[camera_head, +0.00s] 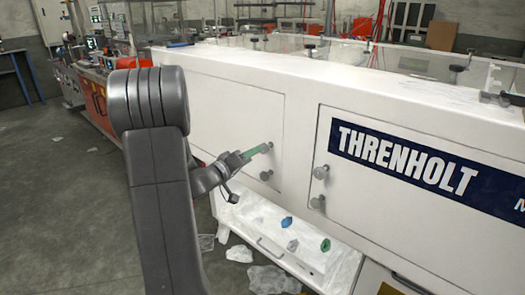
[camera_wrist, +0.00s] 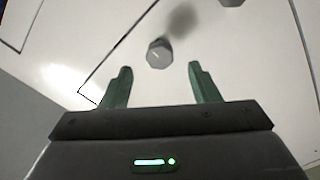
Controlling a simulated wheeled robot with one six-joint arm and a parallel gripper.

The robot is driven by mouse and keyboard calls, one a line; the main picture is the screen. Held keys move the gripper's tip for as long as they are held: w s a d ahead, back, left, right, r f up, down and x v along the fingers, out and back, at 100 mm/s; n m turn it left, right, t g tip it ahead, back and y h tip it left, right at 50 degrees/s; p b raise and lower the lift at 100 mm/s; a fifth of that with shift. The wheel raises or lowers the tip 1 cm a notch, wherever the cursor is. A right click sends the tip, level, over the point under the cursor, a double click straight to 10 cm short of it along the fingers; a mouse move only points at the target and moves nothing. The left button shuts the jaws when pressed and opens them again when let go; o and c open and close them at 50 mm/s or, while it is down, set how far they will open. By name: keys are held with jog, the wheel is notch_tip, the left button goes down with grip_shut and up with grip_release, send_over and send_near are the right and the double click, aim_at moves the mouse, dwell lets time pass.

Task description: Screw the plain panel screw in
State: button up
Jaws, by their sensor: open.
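A plain grey panel screw with a faceted head (camera_wrist: 159,53) stands out from the white machine panel. In the wrist view it lies just beyond my fingertips, about midway between them. My gripper (camera_wrist: 160,68) is open, with its two green fingers apart on either side of the line to the screw and nothing between them. In the head view my gripper (camera_head: 262,149) reaches the panel's right edge near the upper screw there. That screw is partly hidden by the fingers. I cannot tell how deep it sits.
Another grey screw (camera_head: 266,175) sits just below, and two more, upper (camera_head: 320,172) and lower (camera_head: 317,202), are on the THRENHOLT panel (camera_head: 420,165). A blue piece (camera_head: 286,222) and a green piece (camera_head: 325,245) lie on the plastic-covered shelf below. Floor at left is open, with scraps.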

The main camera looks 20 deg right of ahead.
aim_at(264, 149)
jog(key=x, duration=0.7)
jog(key=c, duration=1)
